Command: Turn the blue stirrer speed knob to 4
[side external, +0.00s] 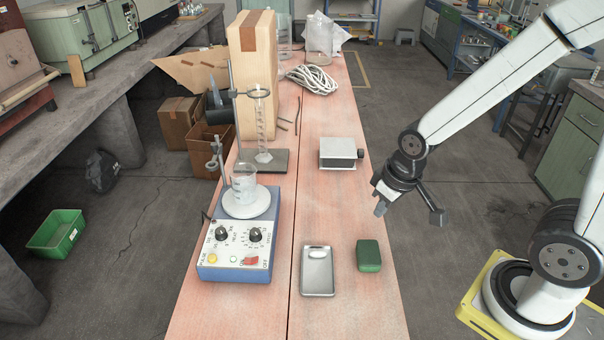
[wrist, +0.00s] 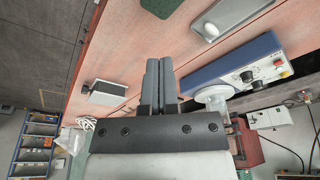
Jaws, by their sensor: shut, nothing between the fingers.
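The blue stirrer (side external: 235,271) stands at the near left of the bench, its front panel toward the camera. Two dark knobs with white dials sit on it: a left knob (side external: 221,234) and a right knob (side external: 255,235). The dial print is too small to tell which is speed or where the pointers sit. My gripper (side external: 380,209) is shut and empty, in the air right of the bench, well apart from the stirrer; its fingers (wrist: 159,62) lie together.
A beaker (side external: 243,185) sits on the stirrer's white plate, beside a stand with a measuring cylinder (side external: 262,130). A metal tray (side external: 305,285), green block (side external: 369,256) and white box (side external: 338,152) lie on the bench's right half. A red switch (side external: 250,260) is below the knobs.

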